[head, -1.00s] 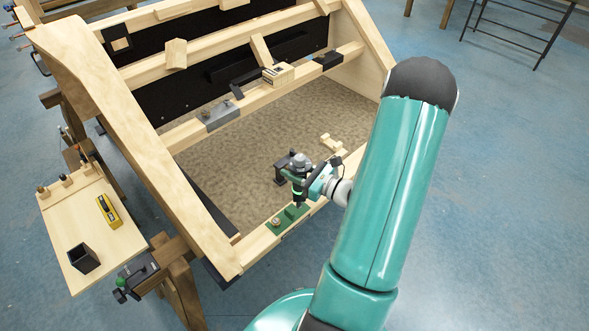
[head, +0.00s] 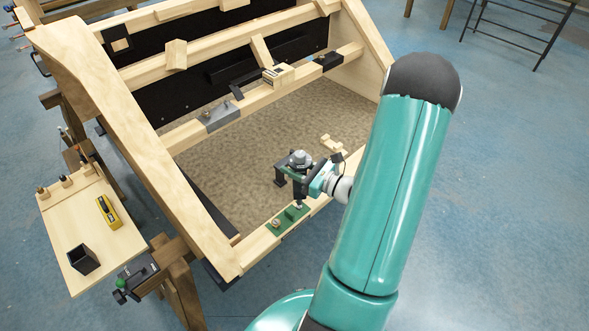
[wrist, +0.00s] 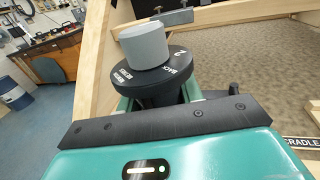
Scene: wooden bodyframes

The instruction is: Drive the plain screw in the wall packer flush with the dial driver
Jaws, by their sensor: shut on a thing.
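My gripper (head: 303,180) is shut on the dial driver (head: 300,160), which has a grey knob on a black body. It holds the driver roughly upright over the green wall packer (head: 278,229) on the front rail. In the wrist view the driver shows as a grey knob (wrist: 146,50) above a black dial disc (wrist: 135,88) with white lettering. A round brassy screw head (head: 275,223) shows at the packer's left. The driver's tip is at the packer's right part, near a small light metal piece (head: 298,204); I cannot tell whether they touch.
The front rail (head: 258,246) runs along the lower edge of the wooden frame. A side board (head: 100,222) at left carries a yellow tool (head: 108,210) and a black box (head: 84,259). A clamp (head: 135,280) stands out near the front left corner. The middle rail holds several blocks.

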